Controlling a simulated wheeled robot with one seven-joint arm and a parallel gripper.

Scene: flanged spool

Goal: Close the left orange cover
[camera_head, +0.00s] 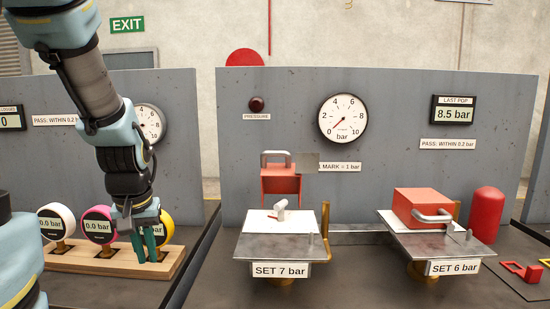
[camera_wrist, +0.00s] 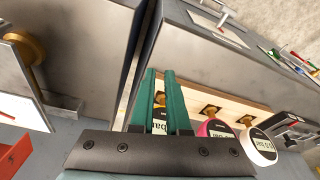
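The left orange cover (camera_head: 280,184) stands raised at the back of the left station, with its grey handle (camera_head: 276,154) at the top. Below it, the left plate (camera_head: 262,250) labelled SET 7 bar is uncovered, with a small white fitting (camera_head: 280,209) on it. The right orange cover (camera_head: 425,206) lies down on the plate labelled SET 6 bar. My gripper (camera_head: 147,258) is left of the left station, fingers pointing down in front of the yellow gauge (camera_head: 166,226). Its green fingers (camera_wrist: 161,72) are apart, with part of a gauge label visible between them in the wrist view. It is away from both covers.
A wooden rack (camera_head: 90,258) holds white (camera_head: 56,222), pink (camera_head: 98,225) and yellow gauges near my gripper. A grey panel stands behind the stations. A brass post (camera_head: 325,218) rises at the left plate's right side. A red cylinder (camera_head: 487,214) stands far right.

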